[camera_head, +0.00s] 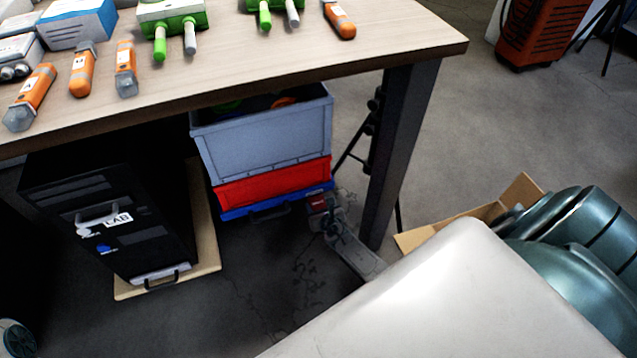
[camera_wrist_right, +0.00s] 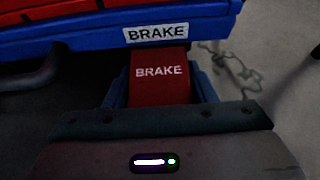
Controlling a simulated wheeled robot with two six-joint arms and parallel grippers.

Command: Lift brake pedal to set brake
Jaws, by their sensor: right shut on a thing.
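The red brake pedal (camera_wrist_right: 160,76) is marked "BRAKE" and sticks out below the blue base (camera_wrist_right: 60,38) of the cart, under a white "BRAKE" label (camera_wrist_right: 156,33). In the head view the pedal (camera_head: 317,204) is small, at the lower right of the blue base (camera_head: 262,207). My right gripper (camera_wrist_right: 160,96) is shut on the pedal, with one finger on each side of it. In the head view this gripper (camera_head: 326,214) is low, close to the floor. My left gripper is not in view.
The cart carries red and grey bins (camera_head: 265,135) under the table (camera_head: 300,50). A dark table leg (camera_head: 398,150) stands just right of my right gripper. A black computer (camera_head: 110,220) is at the left. An open cardboard box (camera_head: 425,235) lies at the right.

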